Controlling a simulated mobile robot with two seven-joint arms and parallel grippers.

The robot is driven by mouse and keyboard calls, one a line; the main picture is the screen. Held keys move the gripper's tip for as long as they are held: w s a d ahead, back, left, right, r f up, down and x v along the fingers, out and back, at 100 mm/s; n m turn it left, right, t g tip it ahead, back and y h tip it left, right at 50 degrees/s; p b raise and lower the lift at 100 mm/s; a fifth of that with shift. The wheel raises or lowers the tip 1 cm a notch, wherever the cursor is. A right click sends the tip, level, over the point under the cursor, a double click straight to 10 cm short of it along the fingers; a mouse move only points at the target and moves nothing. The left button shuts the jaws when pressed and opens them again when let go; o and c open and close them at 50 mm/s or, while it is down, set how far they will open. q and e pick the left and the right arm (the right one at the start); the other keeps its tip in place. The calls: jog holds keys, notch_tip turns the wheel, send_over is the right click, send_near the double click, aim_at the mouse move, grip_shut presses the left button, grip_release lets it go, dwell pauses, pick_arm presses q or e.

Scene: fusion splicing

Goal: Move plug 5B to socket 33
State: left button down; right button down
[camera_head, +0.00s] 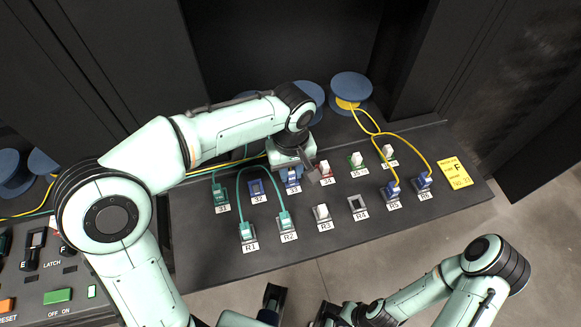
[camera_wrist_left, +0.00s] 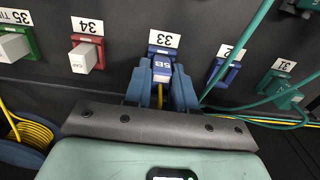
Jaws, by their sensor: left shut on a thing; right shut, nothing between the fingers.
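Plug 5B (camera_wrist_left: 162,68) is a blue plug with a white-lettered label, lined up at blue socket 33 (camera_wrist_left: 161,51) and touching it. I cannot tell how deep it sits. My left gripper (camera_wrist_left: 162,88) is shut on the plug, one blue finger on each side, with a yellow cable showing between them. In the head view the left gripper (camera_head: 300,174) is over the back row, and the socket 33 area (camera_head: 290,176) is partly hidden by it. My right gripper (camera_head: 326,313) is low at the bottom edge, partly cut off, shut and empty, away from the panel.
Socket 32 (camera_head: 257,190) is empty, as is R4 (camera_head: 357,206). Socket 34 (camera_head: 324,171) holds a white cap. Teal cables loop from plugs at 31 (camera_head: 220,196), R1 (camera_head: 247,231) and R2 (camera_head: 287,222). Blue plugs with yellow cables stand at R5 (camera_head: 392,190) and R6 (camera_head: 424,180).

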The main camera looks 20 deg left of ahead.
pick_arm(q)
jog(key=shift+f, duration=0.1)
jog(key=c, duration=0.9)
grip_release()
jog(key=shift+o, duration=0.2)
notch_tip(320, 180, up, 13)
jog(key=p, duration=0.2)
jog(key=shift+r+p, duration=0.2)
jog(key=shift+p, duration=0.15)
